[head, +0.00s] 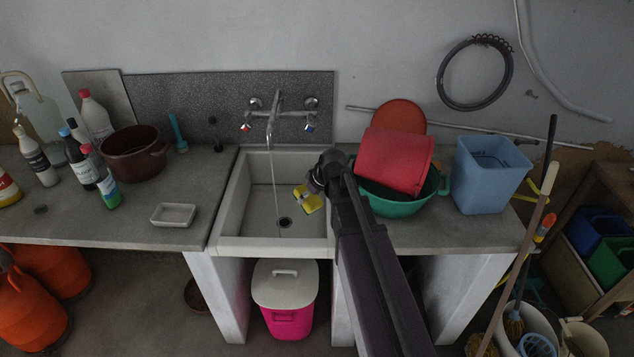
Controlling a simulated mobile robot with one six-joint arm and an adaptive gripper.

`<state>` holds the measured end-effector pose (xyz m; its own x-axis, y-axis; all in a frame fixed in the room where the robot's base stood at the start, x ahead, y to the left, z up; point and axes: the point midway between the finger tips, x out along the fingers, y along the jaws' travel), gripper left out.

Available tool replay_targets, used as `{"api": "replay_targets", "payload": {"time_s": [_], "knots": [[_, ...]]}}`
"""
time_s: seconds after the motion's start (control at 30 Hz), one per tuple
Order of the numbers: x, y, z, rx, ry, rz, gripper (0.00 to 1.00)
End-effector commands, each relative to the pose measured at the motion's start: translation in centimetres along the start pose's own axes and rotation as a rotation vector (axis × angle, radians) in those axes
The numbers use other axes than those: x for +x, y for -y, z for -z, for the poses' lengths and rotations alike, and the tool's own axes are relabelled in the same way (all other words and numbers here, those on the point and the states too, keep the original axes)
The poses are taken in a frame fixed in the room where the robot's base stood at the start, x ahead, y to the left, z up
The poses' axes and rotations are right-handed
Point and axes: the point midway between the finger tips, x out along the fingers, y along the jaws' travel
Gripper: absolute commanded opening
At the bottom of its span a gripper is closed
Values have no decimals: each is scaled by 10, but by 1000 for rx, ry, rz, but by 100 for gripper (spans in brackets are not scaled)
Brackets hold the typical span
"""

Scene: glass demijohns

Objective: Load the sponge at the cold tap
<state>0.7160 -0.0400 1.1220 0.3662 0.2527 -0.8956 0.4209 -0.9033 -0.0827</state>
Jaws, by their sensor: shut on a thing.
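My gripper (312,189) is shut on a yellow sponge (307,201) and holds it over the right part of the white sink (229,205). My arm hides the fingers in part and the sink's right rim. The tap (270,112) on the back panel has a red-marked handle (246,127) on the left and a blue-marked cold handle (309,127) on the right. A thin stream of water (274,185) falls from the spout towards the dark drain (285,222). The sponge is to the right of the stream, apart from it in this view.
A white soap dish (173,214), a brown pot (133,152) and several bottles stand on the left counter. A green basin (395,204) with a red tub (396,160) and a blue bucket (490,174) stand on the right counter. The sink's left side is clear.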

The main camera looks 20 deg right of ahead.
Motion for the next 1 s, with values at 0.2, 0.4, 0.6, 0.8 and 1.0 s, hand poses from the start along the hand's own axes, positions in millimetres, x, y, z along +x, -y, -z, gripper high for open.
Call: {"api": "replay_targets", "payload": {"time_s": [0.2,0.4,0.6,0.8,1.0], "knots": [[-10,-13,8,14,-42,-4,43],[-9,-13,7,14,-42,-4,43],[-9,-13,8,14,-41,-4,43],[-5,-13,12,14,-41,-4,43],[1,-12,20,13,-40,-4,43]]}}
